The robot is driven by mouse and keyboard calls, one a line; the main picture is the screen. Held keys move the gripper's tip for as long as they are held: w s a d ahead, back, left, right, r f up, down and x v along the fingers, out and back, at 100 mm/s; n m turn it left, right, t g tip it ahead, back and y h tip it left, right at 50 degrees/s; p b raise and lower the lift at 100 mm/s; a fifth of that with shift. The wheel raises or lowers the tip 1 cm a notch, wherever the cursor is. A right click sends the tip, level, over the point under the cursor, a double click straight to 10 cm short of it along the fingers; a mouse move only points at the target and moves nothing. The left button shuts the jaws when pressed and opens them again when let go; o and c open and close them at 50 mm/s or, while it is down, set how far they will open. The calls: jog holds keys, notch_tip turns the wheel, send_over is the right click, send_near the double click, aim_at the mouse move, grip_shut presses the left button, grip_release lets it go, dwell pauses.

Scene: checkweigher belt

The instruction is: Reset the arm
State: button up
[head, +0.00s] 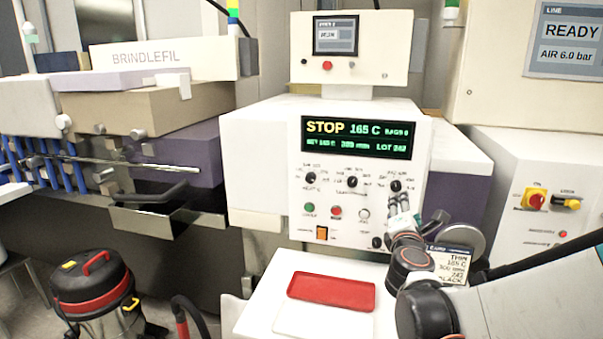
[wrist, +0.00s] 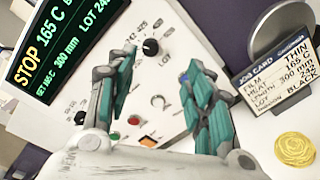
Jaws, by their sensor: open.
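My gripper (head: 400,208) is in front of the right side of a white control panel (head: 270,190) in the head view. In the wrist view my gripper (wrist: 160,72) has its two teal-padded fingers spread apart with nothing between them. A black knob (wrist: 151,47) on the panel shows in the gap between the fingertips. I cannot tell whether a finger touches the panel. My arm comes in from the lower right of the head view. The panel's display (head: 356,137) reads STOP, 165 C and LOT 242.
A job card (wrist: 280,75) reading THIN, 165 C, 300 mm, 242, BLACK stands right of the gripper, near a gold disc (wrist: 295,148). A red tray (head: 331,290) lies on the white table (head: 257,312) below the panel. A vacuum cleaner (head: 92,290) stands at lower left.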

jog(key=s+f+m+g+b, duration=0.1)
jog(key=s+f+m+g, duration=0.15)
jog(key=s+m, duration=0.4)
jog(key=s+f+m+g+b, duration=0.1)
jog(key=s+f+m+g, duration=0.15)
jog(key=s+m, duration=0.45)
jog(key=s+a+f+m+g+y, duration=0.1)
jog(key=s+a+f+m+y, duration=0.1)
jog(key=s, duration=0.3)
jog(key=s+a+f+m+g+y+b, duration=0.1)
jog(key=s+a+f+m+y, duration=0.1)
jog(key=s, duration=0.4)
jog(key=s+a+f+m+g+y, duration=0.2)
jog(key=s+a+f+m, duration=0.1)
jog(key=s+a, duration=0.2)
jog(key=shift+s+a+f, duration=0.15)
jog(key=shift+s+a, duration=0.05)
jog(key=shift+a, duration=0.2)
